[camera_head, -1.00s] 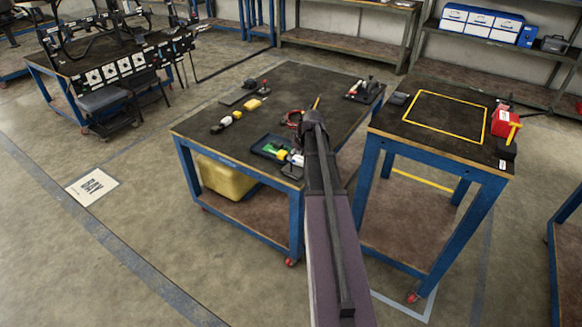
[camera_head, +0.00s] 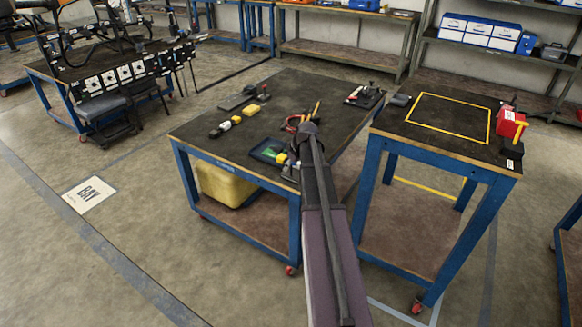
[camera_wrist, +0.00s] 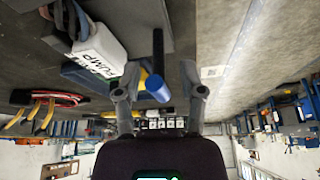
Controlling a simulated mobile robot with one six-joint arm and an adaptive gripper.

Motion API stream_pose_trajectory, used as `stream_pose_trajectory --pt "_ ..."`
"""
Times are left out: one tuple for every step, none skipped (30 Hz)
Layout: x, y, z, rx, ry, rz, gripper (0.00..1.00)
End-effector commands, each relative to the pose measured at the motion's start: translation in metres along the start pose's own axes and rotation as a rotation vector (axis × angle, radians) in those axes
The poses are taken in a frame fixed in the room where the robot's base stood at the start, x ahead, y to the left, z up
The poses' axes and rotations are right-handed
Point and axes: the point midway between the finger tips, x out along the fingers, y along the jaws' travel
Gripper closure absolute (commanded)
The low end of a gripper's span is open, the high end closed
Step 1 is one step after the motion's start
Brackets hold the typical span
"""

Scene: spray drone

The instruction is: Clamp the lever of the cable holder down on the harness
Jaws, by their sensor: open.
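My gripper (camera_wrist: 158,95) is open, its two grey fingers apart over the work table. In the wrist view a dark upright bar (camera_wrist: 158,48) with a blue cylindrical end (camera_wrist: 157,88) shows between the fingers; it may be the lever, but I cannot tell. Neither finger clearly touches it. A white block marked PUMP (camera_wrist: 103,52) lies left of it, with blue and orange cable-like pieces (camera_wrist: 70,14) near it. I cannot clearly tell the harness or holder apart. In the head view my arm hides the table around the gripper (camera_head: 308,130).
The work table (camera_head: 235,150) carries a tray (camera_head: 268,151), several small yellow and white parts (camera_head: 226,127) and a dark fixture (camera_head: 365,96) at the back right. A second table (camera_head: 410,140) with a yellow outline and a red container (camera_head: 510,123) stands right. Red loops (camera_wrist: 50,100) show in the wrist view.

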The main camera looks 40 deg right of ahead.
Motion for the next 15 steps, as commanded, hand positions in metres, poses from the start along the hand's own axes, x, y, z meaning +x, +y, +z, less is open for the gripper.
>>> stream_pose_trajectory --pt "-0.0002 -0.0001 -0.0001 0.0 0.0 0.0 0.48" --pt "-0.0002 -0.0001 -0.0001 0.0 0.0 0.0 0.48" --pt "-0.0002 0.0 -0.0001 0.0 0.0 0.0 0.48" --pt "-0.0002 0.0 -0.0001 0.0 0.0 0.0 0.48" --pt "-0.0002 0.0 -0.0001 0.0 0.0 0.0 0.51" --pt "-0.0002 0.0 -0.0001 0.0 0.0 0.0 0.63" --pt "-0.0002 0.0 -0.0001 0.0 0.0 0.0 0.72" --pt "-0.0002 0.0 -0.0001 0.0 0.0 0.0 0.81" --pt "-0.0002 0.0 -0.0001 0.0 0.0 0.0 0.93" --pt "-0.0002 -0.0001 -0.0001 0.0 0.0 0.0 1.0" --pt "-0.0002 -0.0002 0.0 0.0 0.0 0.0 1.0" --pt "-0.0002 -0.0003 -0.0001 0.0 0.0 -0.001 1.0" --pt "-0.0002 -0.0003 0.0 0.0 0.0 -0.001 1.0" --pt "-0.0002 -0.0004 0.0 0.0 0.0 -0.001 1.0" --pt "-0.0002 -0.0004 0.0 0.001 0.0 -0.001 1.0"
